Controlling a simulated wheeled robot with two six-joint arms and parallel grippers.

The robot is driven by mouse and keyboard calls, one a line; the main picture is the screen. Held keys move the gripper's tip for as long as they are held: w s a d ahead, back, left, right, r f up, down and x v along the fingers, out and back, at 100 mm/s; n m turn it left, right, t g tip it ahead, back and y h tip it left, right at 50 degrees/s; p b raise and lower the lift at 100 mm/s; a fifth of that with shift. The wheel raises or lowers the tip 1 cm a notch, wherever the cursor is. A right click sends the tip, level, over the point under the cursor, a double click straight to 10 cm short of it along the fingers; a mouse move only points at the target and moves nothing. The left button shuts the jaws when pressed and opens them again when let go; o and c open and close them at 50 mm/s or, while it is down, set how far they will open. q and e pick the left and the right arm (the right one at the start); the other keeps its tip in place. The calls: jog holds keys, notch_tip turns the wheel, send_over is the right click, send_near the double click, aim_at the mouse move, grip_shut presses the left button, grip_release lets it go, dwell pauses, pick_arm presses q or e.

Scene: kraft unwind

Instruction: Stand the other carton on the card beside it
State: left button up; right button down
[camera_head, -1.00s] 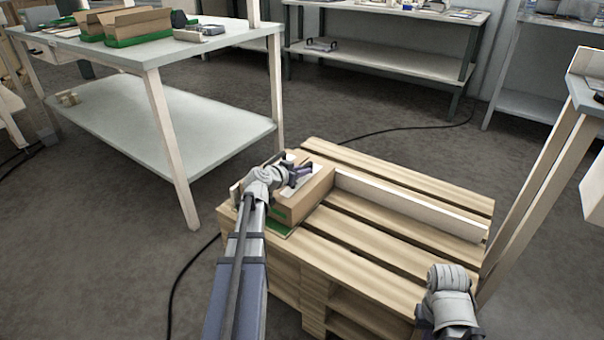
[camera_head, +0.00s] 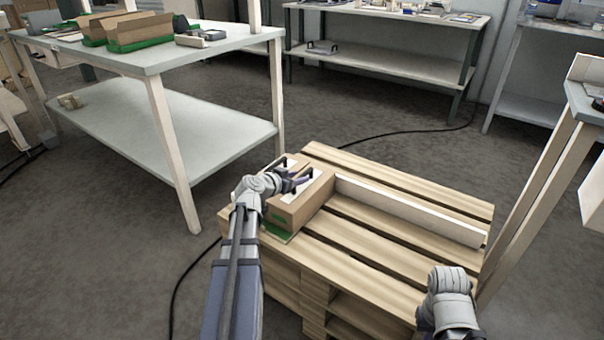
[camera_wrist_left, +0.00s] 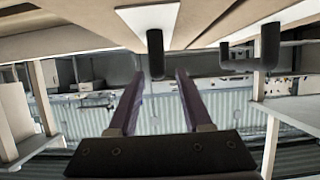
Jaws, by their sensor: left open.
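A brown carton (camera_head: 298,208) sits at the left end of the wooden pallet. It has a white strip and black handle posts on top and a green patch on its side. A green card (camera_head: 277,234) shows at its near foot. My left gripper (camera_head: 305,178) is open at the top of the carton and hides part of it. In the left wrist view, a black post (camera_wrist_left: 155,53) on a white plate stands just above the gap between the open fingertips (camera_wrist_left: 156,76); nothing is held. My right arm's end shows at the lower right; its fingers are hidden.
A long pale board (camera_head: 410,208) lies on the pallet (camera_head: 370,245) behind a clear stretch of slats. A table (camera_head: 160,52) at upper left bears open cartons (camera_head: 138,30) with green at their bases. A black cable crosses the floor.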

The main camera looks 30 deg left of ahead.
pick_arm(q)
jog(key=p+v, duration=0.2)
jog(key=v, duration=0.6)
jog(key=shift+s+r+p, duration=0.1)
jog(key=shift+s+p, duration=0.1)
jog(key=shift+p, duration=0.1)
